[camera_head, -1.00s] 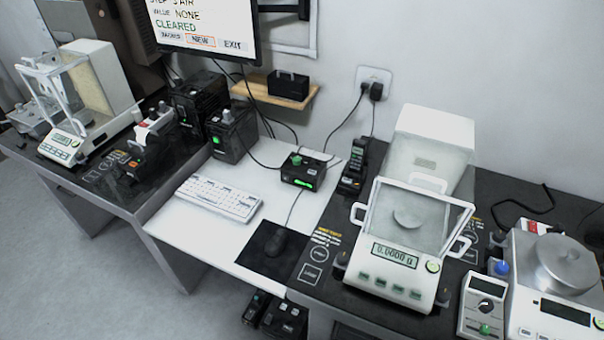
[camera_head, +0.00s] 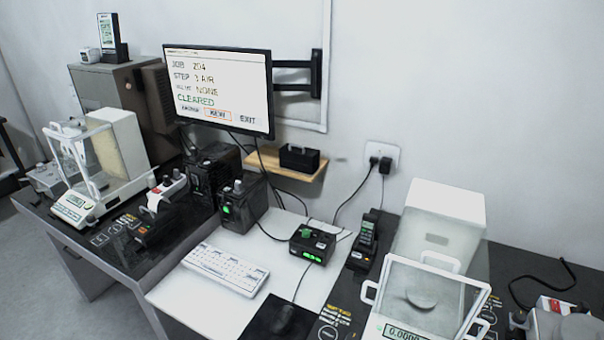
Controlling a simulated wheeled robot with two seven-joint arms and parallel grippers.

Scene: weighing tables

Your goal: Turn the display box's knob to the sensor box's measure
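A small black box (camera_head: 313,242) with a lit green display on its front stands on the white desk, right of the keyboard. It has a green knob or button on top; the display's digits are too small to read. I cannot tell for sure which unit is the sensor box. A black handheld unit in a cradle (camera_head: 364,243) stands right of the display box. Another upright unit with a pale screen (camera_head: 107,32) stands on the cabinet at far left. Neither of my grippers is in view.
The monitor (camera_head: 218,88) reads JOB 204, VALUE NONE, CLEARED. A white keyboard (camera_head: 225,268) lies on the desk. Two black boxes (camera_head: 243,203) stand behind it. Balances stand at left (camera_head: 95,165) and right (camera_head: 425,295). A wooden shelf (camera_head: 278,166) holds a black case.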

